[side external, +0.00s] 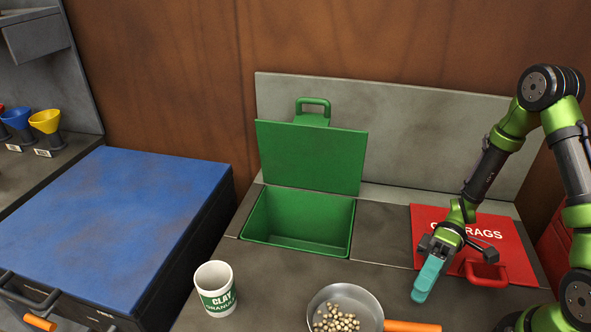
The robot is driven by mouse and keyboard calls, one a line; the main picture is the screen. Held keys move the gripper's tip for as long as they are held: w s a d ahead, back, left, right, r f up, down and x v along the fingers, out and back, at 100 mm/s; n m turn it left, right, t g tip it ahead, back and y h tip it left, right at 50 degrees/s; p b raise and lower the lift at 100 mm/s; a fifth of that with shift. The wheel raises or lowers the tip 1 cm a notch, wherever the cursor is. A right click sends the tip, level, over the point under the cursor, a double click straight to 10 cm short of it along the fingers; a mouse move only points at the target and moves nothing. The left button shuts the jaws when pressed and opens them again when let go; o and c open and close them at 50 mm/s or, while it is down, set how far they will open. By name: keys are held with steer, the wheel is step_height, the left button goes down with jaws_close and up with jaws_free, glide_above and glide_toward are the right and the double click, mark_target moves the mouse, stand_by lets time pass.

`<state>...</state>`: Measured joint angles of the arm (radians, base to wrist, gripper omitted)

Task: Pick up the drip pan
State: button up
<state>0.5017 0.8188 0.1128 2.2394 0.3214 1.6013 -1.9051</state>
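The drip pan (371,304) is a round grey metal pan with an orange handle (412,326) pointing right. It sits on the worktop at the bottom centre, cut off by the picture's lower edge, and holds several pale beige granules (337,319). My gripper (424,291) has teal fingers pointing down. It appears above the worktop, up and to the right of the pan, in front of the red lid, and apart from the pan. The fingers overlap from this angle, so any gap between them is hidden. Nothing shows in them.
A white and green clay granules cup (215,289) stands left of the pan. Behind is a green bin (300,226) with its lid (311,157) raised. A red rags lid (498,228) with a handle is at right. A blue-topped cabinet (105,225) stands at left.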

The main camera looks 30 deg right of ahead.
mark_target(375, 325)
steer(key=x, duration=0.7)
steer(key=shift+a+f, duration=0.15)
steer(key=shift+f, duration=0.05)
steer(key=shift+c, duration=0.3)
jaws_close()
